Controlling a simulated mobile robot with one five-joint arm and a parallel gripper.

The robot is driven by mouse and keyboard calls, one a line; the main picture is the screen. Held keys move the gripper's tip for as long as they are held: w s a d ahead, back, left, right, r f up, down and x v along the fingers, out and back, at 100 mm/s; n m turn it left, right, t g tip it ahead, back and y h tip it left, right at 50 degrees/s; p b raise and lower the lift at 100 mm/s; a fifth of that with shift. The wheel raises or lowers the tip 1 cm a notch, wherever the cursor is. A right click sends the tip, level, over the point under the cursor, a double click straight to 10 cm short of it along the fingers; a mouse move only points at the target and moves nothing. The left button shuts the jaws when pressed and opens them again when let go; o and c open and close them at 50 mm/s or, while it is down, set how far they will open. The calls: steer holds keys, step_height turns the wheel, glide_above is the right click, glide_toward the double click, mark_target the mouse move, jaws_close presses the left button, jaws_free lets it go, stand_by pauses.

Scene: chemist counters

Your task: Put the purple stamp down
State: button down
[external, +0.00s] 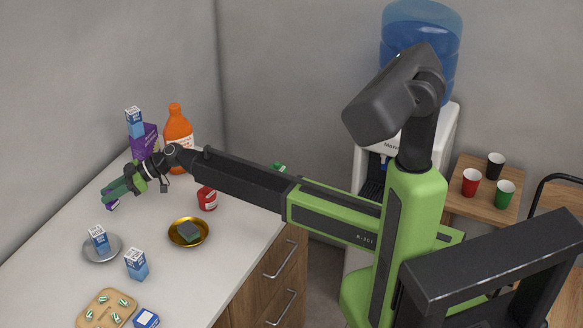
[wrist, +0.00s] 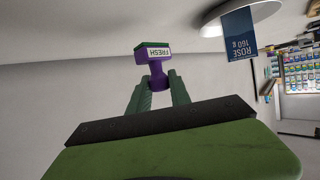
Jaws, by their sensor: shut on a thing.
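The purple stamp has a white label reading FRESH and a green edge; it shows in the wrist view (wrist: 153,55) and as a small purple spot in the external view (external: 112,205). My gripper (external: 116,194) is shut on the stamp's purple handle, with one green finger on each side in the wrist view (wrist: 160,86). The gripper is low over the left part of the white counter (external: 60,230). The stamp's lower end is close to the counter top; I cannot tell whether it touches.
A silver plate (external: 88,252) with a blue-white box stands in front. Behind are a purple box (external: 145,138) and an orange bottle (external: 178,130). Another blue-white box (external: 136,265) stands nearer. Counter around the stamp is bare.

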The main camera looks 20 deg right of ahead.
mark_target(112, 202)
step_height(112, 202, down, 4)
steer(key=b, duration=0.4)
steer(key=shift+f, duration=0.2)
steer(key=shift+d+r, duration=0.1)
steer(key=shift+r, duration=0.2)
steer(key=shift+f, duration=0.3)
steer(key=c, duration=1.2)
jaws_free()
steer(key=shift+r, duration=0.1)
steer(key=shift+r, duration=0.2)
steer(key=p+v, duration=0.4)
steer(key=v, duration=0.8)
steer(key=shift+f+p, duration=0.1)
steer(key=shift+p, duration=0.3)
